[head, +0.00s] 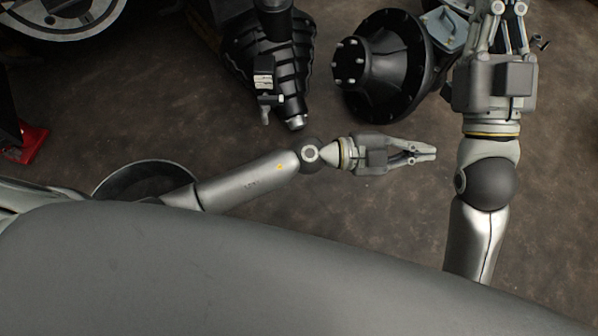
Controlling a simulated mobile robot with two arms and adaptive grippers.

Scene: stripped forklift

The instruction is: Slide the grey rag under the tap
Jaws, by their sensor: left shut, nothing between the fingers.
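My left gripper (431,153) reaches in from the left and points right, above the brown floor. Its fingers are together with nothing between them. My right gripper (505,18) is at the top right and points up. Its fingertips are cut off by the top edge, so I cannot tell whether it is open or shut. I cannot make out a grey rag. A small metal fitting (265,82) sits on a black ribbed housing (285,55); I cannot tell whether it is the tap.
A black flanged hub (383,65) lies on the floor above my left gripper, with a blue-grey part (446,28) behind it. A dark round rim (145,172) and a red object (27,145) are at the left. The floor (400,215) between my arms looks clear.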

